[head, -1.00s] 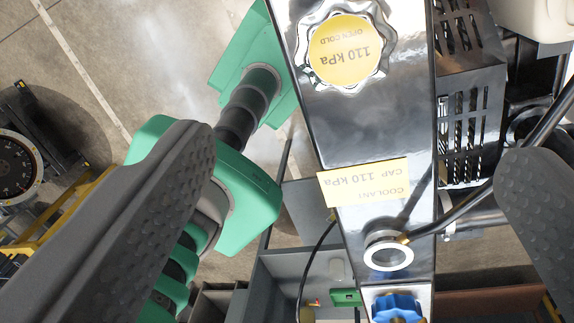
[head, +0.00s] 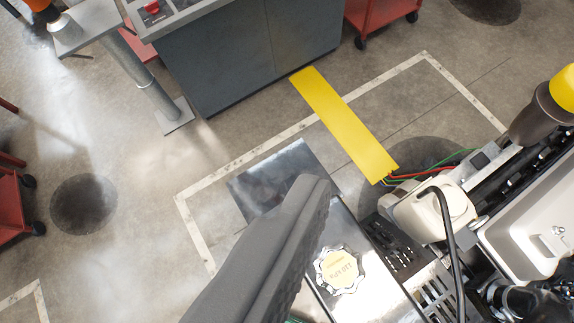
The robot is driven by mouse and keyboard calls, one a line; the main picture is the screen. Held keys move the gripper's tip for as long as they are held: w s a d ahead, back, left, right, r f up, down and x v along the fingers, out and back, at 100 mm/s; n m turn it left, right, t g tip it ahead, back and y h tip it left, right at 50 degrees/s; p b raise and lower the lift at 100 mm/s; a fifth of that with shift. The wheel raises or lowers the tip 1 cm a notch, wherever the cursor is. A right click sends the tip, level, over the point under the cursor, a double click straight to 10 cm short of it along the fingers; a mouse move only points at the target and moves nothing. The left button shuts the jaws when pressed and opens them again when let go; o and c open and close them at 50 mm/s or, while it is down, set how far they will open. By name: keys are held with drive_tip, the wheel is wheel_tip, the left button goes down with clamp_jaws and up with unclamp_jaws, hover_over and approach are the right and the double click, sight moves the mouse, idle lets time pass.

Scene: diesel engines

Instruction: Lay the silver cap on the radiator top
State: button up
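The silver cap (head: 340,269) has a scalloped rim and a yellow label reading 110 kPa. It lies label up on the shiny radiator top (head: 377,302), near its far end. One grey finger of my gripper (head: 318,192) reaches in from the bottom and covers part of the radiator's left edge. This finger is left of the cap and apart from it in the picture. The other finger is not in view, and no second finger stands close to the first, so the gripper looks open and empty. The filler neck is out of view.
A black grille (head: 395,250) and a white tank (head: 432,215) with a black hose stand right of the radiator. A grey cabinet (head: 235,60) stands at the back, with a yellow strip (head: 343,120) on the floor. Open floor lies to the left.

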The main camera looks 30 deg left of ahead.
drive_tip(key=s+r+m+t, duration=0.1)
drive_tip(key=s+r+t, duration=0.3)
drive_tip(key=r, duration=0.4)
drive_tip(key=shift+s+r+m+t, duration=0.2)
drive_tip(key=shift+s+m+t, duration=0.1)
drive_tip(key=shift+s+m, duration=0.1)
